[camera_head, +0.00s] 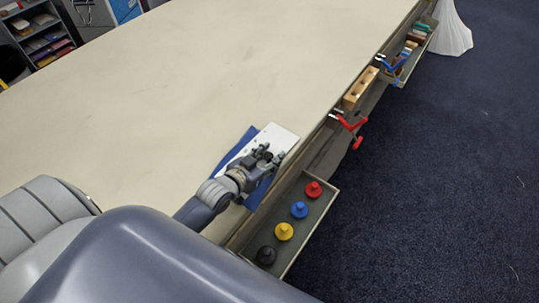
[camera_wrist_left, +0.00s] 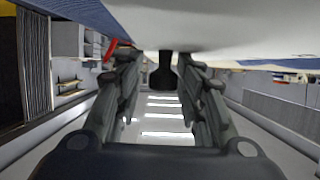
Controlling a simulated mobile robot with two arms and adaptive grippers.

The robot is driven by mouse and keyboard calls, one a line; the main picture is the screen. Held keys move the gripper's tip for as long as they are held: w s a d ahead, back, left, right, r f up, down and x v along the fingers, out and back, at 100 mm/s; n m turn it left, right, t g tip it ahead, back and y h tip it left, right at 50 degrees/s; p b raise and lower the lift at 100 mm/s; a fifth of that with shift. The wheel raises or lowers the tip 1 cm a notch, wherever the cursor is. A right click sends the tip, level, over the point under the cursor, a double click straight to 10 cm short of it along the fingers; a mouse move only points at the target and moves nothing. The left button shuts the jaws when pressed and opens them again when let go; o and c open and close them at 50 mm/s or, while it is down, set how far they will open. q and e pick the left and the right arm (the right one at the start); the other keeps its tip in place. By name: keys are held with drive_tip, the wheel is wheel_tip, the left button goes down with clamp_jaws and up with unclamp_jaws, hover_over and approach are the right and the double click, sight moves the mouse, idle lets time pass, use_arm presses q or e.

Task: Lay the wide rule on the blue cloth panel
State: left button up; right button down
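The wide rule, a white flat plate (camera_head: 284,138), lies at the near edge of the table, partly over the blue cloth panel (camera_head: 232,152). Blue shows along its left side and below my wrist. My left gripper (camera_head: 268,154) is low over the white plate and hides part of it. In the left wrist view the fingers (camera_wrist_left: 160,75) are apart, with a dark upright knob (camera_wrist_left: 167,72) between them, against the white surface (camera_wrist_left: 225,25). I see a gap on the knob's left; contact on its right is unclear. My right gripper is in neither view.
A tray (camera_head: 321,218) with red, blue, yellow and black knobbed pieces hangs along the table edge. A red clamp (camera_head: 351,125), a wooden block (camera_head: 360,89) and another tray (camera_head: 418,55) are farther along. The long table (camera_head: 190,80) is otherwise clear.

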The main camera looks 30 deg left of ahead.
use_arm(q)
drive_tip(key=shift+s+a+f, duration=0.1)
drive_tip(key=shift+s+f, duration=0.2)
drive_tip(key=shift+f, duration=0.25)
drive_tip(key=shift+r, duration=0.3)
drive_tip(key=shift+s+a+r, duration=0.1)
drive_tip(key=shift+s+r, duration=0.05)
drive_tip(key=shift+r, duration=0.05)
drive_tip(key=v, duration=0.7)
drive_tip(key=b+v, duration=0.1)
drive_tip(key=v, duration=0.3)
drive_tip(key=shift+r, duration=0.55)
